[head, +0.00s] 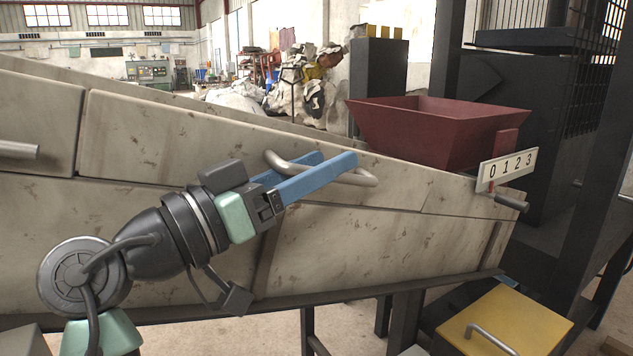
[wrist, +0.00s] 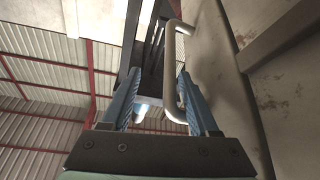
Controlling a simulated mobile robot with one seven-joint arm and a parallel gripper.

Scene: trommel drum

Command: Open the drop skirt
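A long, stained beige panel (head: 180,140) with a pale metal loop handle (head: 362,179) runs across the head view; I take it to be the drop skirt, though nothing labels it. The panel sits flush with its neighbours. My gripper (head: 337,158) has its blue fingers over the handle, hiding the loop's middle. In the wrist view my gripper (wrist: 158,75) is open, with the handle (wrist: 168,85) between the fingers, nearer the right one. The bar does not look clamped; whether a finger touches it I cannot tell.
A dark red hopper (head: 430,130) stands behind the panel's right end. A 0-1-2-3 scale plate (head: 508,168) with a red pointer and a dark-gripped lever (head: 511,202) is at the right. A yellow lid (head: 505,320) with a handle is below. Another bar handle (head: 18,150) is at far left.

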